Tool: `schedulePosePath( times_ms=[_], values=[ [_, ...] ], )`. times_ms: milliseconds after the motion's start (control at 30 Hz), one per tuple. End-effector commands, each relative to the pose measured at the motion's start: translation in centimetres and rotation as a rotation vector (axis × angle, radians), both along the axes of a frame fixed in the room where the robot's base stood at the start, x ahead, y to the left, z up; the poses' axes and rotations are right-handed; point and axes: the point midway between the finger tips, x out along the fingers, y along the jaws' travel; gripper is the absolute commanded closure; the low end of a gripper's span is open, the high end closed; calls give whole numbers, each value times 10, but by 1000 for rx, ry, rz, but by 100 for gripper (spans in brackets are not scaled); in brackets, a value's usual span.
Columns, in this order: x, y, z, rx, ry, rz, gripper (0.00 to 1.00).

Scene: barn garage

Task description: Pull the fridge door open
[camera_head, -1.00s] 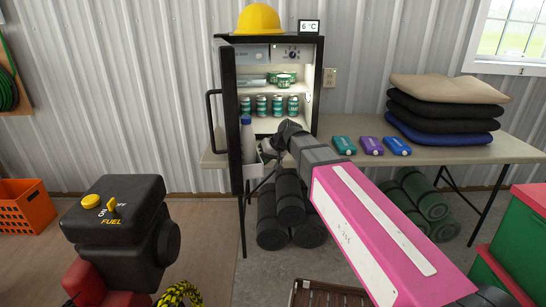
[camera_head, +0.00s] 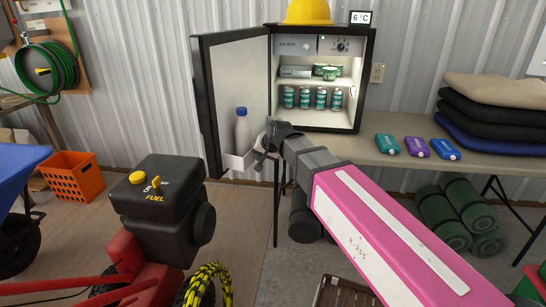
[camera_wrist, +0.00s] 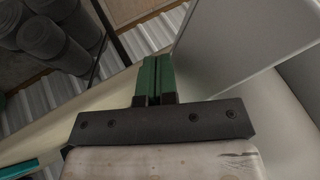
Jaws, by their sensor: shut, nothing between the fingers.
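The fridge (camera_head: 368,85) stands on the table with its dark-edged door (camera_head: 228,80) swung wide open to the left. The door's pale inner face shows, with a bottle (camera_head: 242,130) in its lower shelf (camera_head: 240,161). My gripper (camera_head: 262,152) is at the lower right of the open door, by the door shelf and in front of the fridge's lower left corner. In the wrist view its green fingers (camera_wrist: 155,78) are together with nothing between them. A pale panel (camera_wrist: 240,45) rises just right of the fingers; I cannot tell whether they touch it.
Cans (camera_head: 320,98) stand inside the fridge, and a yellow hard hat (camera_head: 307,11) sits on top. The table (camera_head: 400,152) holds small packs and stacked cushions (camera_head: 490,110). A black fuel engine (camera_head: 160,200) stands on the floor at left, near an orange crate (camera_head: 75,178).

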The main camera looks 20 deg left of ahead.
Motion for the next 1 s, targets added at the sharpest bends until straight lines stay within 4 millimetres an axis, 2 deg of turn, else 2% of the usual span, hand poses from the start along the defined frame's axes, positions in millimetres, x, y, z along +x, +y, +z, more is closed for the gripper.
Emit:
schedulePosePath(
  times_ms=[100,400,1000],
  values=[
    [-4,14,0,0,-1,2,100],
    [-10,33,0,2,2,3,100],
    [-10,42,0,7,-1,9,100]
  ],
)
